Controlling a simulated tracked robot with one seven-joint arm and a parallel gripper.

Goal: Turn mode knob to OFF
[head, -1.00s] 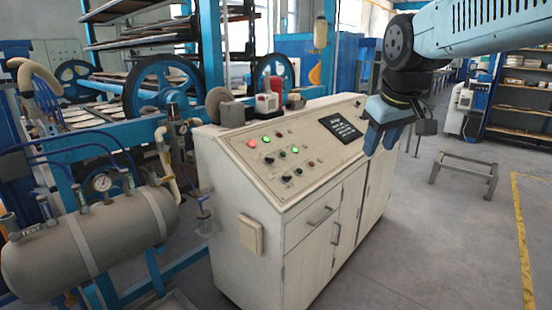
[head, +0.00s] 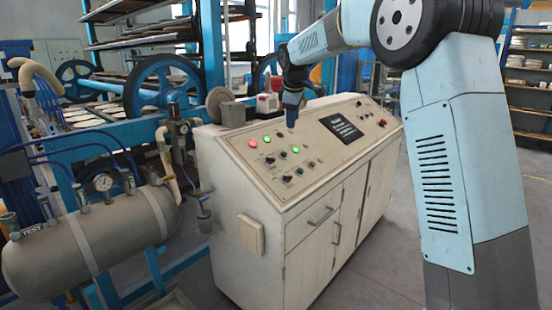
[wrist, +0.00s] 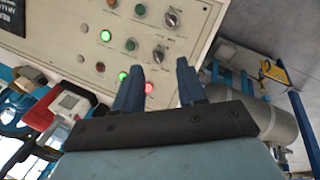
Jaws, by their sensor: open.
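The cream control panel (head: 312,160) carries several black rotary knobs. One knob (head: 270,160) sits below the lit red lamp, and another knob (head: 287,179) is near the front edge. The wrist view shows two knobs, one at the upper right (wrist: 172,18) and one lower (wrist: 158,53) beyond my fingers. The labels are too small to read, so I cannot tell which is the mode knob or its setting. My gripper (head: 291,122) points down over the panel's upper left part. In the wrist view my gripper (wrist: 159,66) is open, with nothing between its fingers.
A lit red lamp (head: 254,143) and lit green lamps (head: 279,134) are on the panel. A dark display (head: 340,127) is right of the knobs. A red-and-white device (head: 267,103) and a grey block (head: 233,114) stand on the cabinet top. A tank (head: 105,235) stands left.

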